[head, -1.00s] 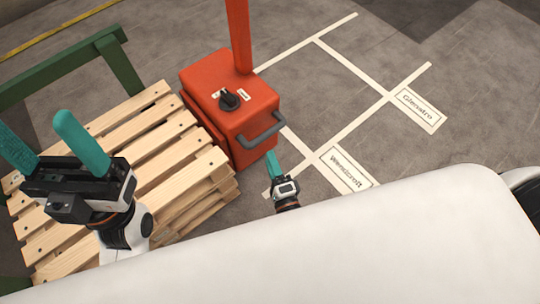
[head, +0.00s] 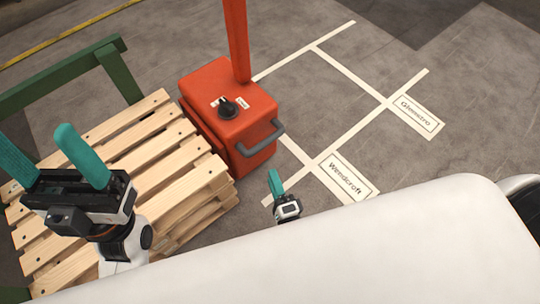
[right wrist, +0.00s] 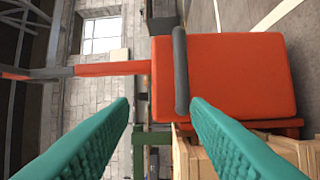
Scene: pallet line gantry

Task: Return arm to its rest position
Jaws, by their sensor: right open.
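My right gripper (head: 275,178) is small in the head view, just in front of the handle side of the orange box. In the right wrist view its two teal fingers (right wrist: 160,106) are apart with nothing between them. The box's grey handle (right wrist: 181,70) is ahead of them, with a visible gap in the head view. My left gripper (head: 36,142) shows large at the left, above the wooden pallet stack, with its teal fingers wide apart and empty. My right forearm is mostly hidden behind a white body part of mine.
The orange box (head: 205,112) has a black knob (head: 228,107), the grey handle (head: 262,138) and an orange mast (head: 236,40). Pallets (head: 150,145) and a green frame (head: 60,75) stand left. White-lined floor bays with Glenvatro (head: 417,114) and Wendcroft (head: 347,178) signs are clear.

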